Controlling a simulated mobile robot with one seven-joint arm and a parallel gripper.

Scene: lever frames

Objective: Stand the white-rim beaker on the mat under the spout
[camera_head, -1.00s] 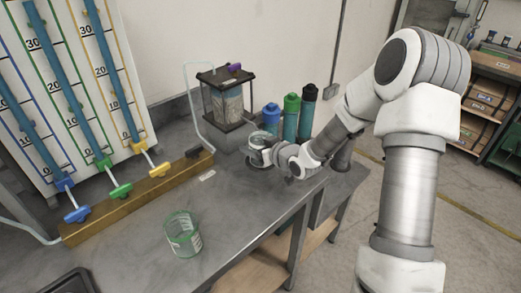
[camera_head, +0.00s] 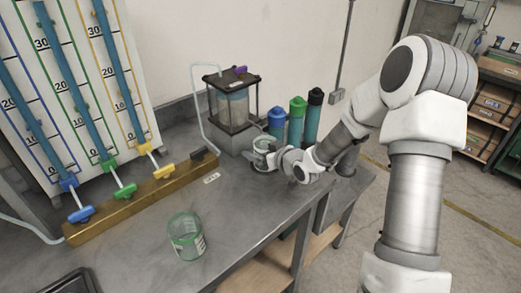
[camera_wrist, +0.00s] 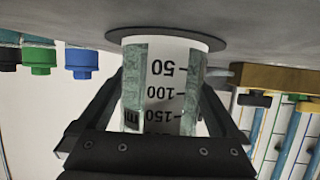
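The white-rim beaker (camera_head: 263,153) is upright at the back right of the bench, in front of the tank. In the wrist view the beaker (camera_wrist: 165,90) appears upside down, its scale marks 50 to 150 facing the camera. Its base is at the dark round mat (camera_wrist: 114,36) and appears to rest on it. My gripper (camera_head: 277,160) reaches in from the right; in the wrist view its fingertips are against both sides of the beaker. The spout above the mat is not clearly visible.
A green-rim beaker (camera_head: 187,239) stands at the front of the bench. Blue, green and black-capped bottles (camera_head: 296,122) stand behind my gripper. The tank (camera_head: 232,103) has a purple knob. A brass manifold (camera_head: 135,202) with coloured valves lies left. The bench middle is clear.

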